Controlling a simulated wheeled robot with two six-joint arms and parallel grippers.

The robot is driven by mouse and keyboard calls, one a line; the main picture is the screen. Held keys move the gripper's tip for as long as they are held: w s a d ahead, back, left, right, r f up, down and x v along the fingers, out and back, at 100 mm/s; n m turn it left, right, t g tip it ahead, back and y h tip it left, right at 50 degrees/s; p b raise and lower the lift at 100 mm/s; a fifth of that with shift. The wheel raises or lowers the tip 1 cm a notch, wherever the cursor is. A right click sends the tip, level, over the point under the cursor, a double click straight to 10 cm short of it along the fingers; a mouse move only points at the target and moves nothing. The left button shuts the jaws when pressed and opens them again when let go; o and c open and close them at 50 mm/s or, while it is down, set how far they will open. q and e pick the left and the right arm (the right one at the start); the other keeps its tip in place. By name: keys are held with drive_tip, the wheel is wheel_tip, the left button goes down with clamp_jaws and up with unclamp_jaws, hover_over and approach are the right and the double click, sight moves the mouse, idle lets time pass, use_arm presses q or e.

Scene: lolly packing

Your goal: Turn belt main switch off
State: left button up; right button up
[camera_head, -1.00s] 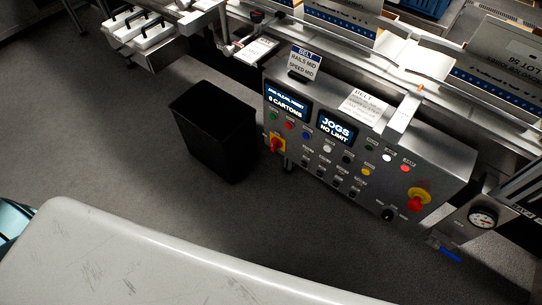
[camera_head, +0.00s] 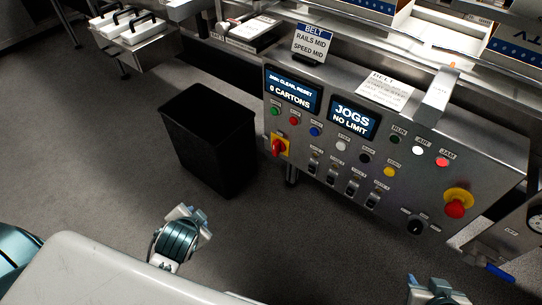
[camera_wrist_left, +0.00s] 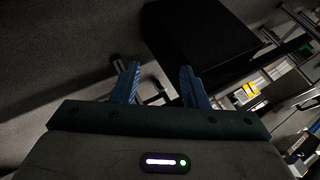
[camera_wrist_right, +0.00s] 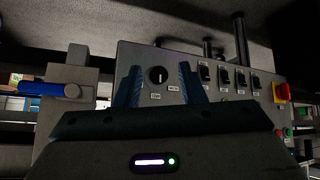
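The main switch, a red rotary handle on a yellow plate (camera_head: 280,146), is on the left side of the steel control panel (camera_head: 440,170). It also shows at the right edge of the right wrist view (camera_wrist_right: 281,92). My right gripper (camera_head: 437,285) is low in front of the panel's right part, apart from it. Its fingers are open and empty in the right wrist view (camera_wrist_right: 160,80), with a black selector knob (camera_wrist_right: 158,75) seen between them. My left gripper (camera_head: 190,212) is below the black bin, left of the switch; its fingers are open and empty in the left wrist view (camera_wrist_left: 159,82).
A black bin (camera_head: 207,140) stands on the floor left of the panel. A red emergency button (camera_head: 455,208) is on the panel's right. A blue-handled valve (camera_head: 500,273) sits at lower right. The floor before the panel is clear.

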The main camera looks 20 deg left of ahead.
use_arm(q)
drive_tip(key=w+a+r+m+t+y, duration=0.2)
drive_tip(key=w+m+t, duration=0.2)
drive_tip(key=w+m, duration=0.3)
use_arm(e)
drive_tip(key=w+a+r+t+y, duration=0.1)
drive_tip(key=w+r+t, duration=0.3)
drive_tip(key=r, duration=0.3)
drive_tip(key=w+a+r+t, duration=0.1)
drive_tip(key=w+r+t, duration=0.2)
drive_tip(key=r+t, duration=0.3)
use_arm(q)
drive_tip(key=m+t+h, duration=0.6)
drive_tip(key=m+h, duration=0.5)
drive_tip(key=m, duration=1.6)
approach(274, 148)
drive_tip(key=x, duration=0.7)
drive_tip(key=shift+w+r, duration=0.1)
drive_tip(key=shift+w, duration=0.1)
drive_tip(key=shift+w+d, duration=0.15)
drive_tip(key=shift+w, duration=0.45)
use_arm(e)
drive_tip(key=s+r+t+y, duration=0.1)
drive_tip(key=s+r+t, duration=0.2)
drive_tip(key=r+t, duration=0.4)
drive_tip(key=shift+s+r+t, duration=0.15)
drive_tip(key=shift+r+t, duration=0.15)
drive_tip(key=shift+r, duration=3.2)
use_arm(q)
clamp_jaws()
